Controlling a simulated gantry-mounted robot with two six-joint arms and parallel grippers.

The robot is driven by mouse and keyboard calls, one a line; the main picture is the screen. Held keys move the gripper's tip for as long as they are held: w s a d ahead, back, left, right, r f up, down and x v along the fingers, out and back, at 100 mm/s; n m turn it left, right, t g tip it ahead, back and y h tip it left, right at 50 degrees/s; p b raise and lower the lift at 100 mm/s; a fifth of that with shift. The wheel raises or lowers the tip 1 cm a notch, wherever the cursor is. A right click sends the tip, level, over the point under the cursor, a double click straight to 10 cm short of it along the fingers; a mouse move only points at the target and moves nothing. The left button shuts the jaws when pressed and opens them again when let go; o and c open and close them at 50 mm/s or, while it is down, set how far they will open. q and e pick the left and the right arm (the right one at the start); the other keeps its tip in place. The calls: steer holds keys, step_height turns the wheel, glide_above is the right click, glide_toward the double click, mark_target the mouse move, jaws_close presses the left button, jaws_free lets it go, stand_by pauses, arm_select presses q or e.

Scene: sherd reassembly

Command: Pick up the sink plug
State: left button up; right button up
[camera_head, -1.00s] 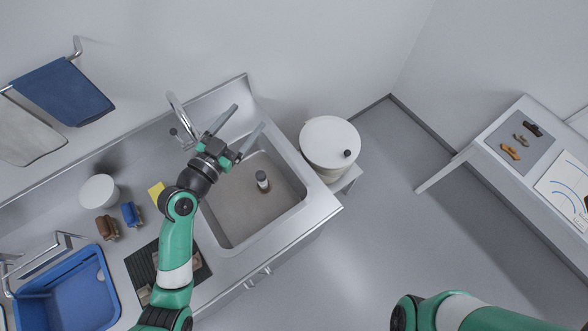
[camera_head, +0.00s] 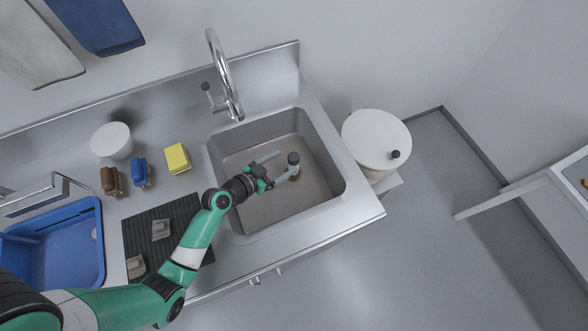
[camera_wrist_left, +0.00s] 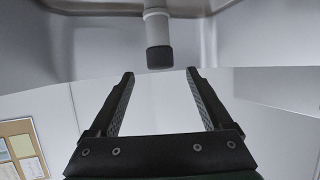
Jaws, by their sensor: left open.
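The sink plug, a pale upright post with a dark cap (camera_head: 293,159), stands in the grey sink basin (camera_head: 262,214). In the left wrist view the plug (camera_wrist_left: 158,35) shows centred just beyond the fingertips, its dark end towards the gap. My left gripper (camera_head: 280,167) is over the basin, open and empty, with its fingers pointing right at the plug. In the left wrist view the gripper (camera_wrist_left: 158,73) has clear space between its fingers. The head view does not settle whether a fingertip touches the plug. My right gripper is out of view.
A tall curved tap (camera_head: 226,75) stands behind the basin. A yellow sponge (camera_head: 177,158), a blue brush (camera_head: 141,172) and a brown brush (camera_head: 111,181) lie left of it. A white-lidded bin (camera_head: 376,138) stands right of the sink. A dark ribbed mat (camera_head: 185,213) lies in front left.

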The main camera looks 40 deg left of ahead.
mark_target(290, 159)
arm_select(q)
steer(key=x, duration=0.3)
steer(key=shift+w+b, duration=0.1)
steer(key=shift+b, duration=0.25)
steer(key=b+x, duration=0.3)
steer(key=x, duration=0.2)
steer(key=shift+w+f, duration=0.1)
steer(key=shift+w, duration=0.25)
jaws_close()
stand_by(0.7)
